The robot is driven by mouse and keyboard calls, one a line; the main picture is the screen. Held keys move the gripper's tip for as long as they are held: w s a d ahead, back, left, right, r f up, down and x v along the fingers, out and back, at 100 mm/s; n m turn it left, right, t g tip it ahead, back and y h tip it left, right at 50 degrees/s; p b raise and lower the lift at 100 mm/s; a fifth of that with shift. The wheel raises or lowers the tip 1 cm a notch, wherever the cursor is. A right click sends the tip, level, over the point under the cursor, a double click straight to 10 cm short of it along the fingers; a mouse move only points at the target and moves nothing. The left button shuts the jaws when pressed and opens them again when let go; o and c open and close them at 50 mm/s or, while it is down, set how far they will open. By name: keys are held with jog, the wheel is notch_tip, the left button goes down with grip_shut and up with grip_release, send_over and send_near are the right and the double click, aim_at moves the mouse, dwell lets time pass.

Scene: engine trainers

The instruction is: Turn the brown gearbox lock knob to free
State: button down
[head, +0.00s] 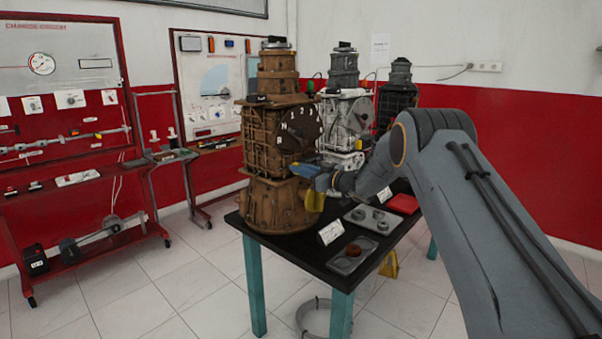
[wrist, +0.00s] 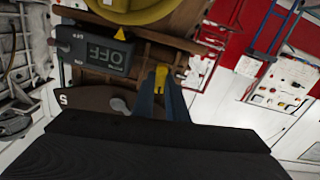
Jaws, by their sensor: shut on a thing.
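The brown gearbox (head: 274,205) stands upright on the black table, with a dark numbered dial (head: 303,127) on its face. My gripper (head: 314,178) is at the gearbox's right side, below this dial. In the wrist view my gripper's blue fingers (wrist: 162,94) are shut on a small yellow piece, which looks like the lock knob (wrist: 161,74). The fingers hide part of it, and its exact setting is unclear. Beside it a dark box (wrist: 97,52) bears the word OFF, upside down. A yellow round part (wrist: 125,10) lies beyond the box.
A white gearbox (head: 345,112) and a black one (head: 396,98) stand behind. Trays with small parts (head: 352,254), a card (head: 331,230) and a red item (head: 403,204) lie on the table (head: 290,252). Red racks stand left; the floor between is clear.

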jog(key=n+b, duration=1.6)
jog(key=shift+s+a+f, duration=0.1)
jog(key=shift+s+f, duration=0.05)
jog(key=shift+f, duration=0.1)
jog(key=shift+n+b, duration=0.3)
jog(key=shift+n, duration=0.1)
jog(key=c, duration=1.8)
grip_release()
jog(key=shift+o, duration=0.2)
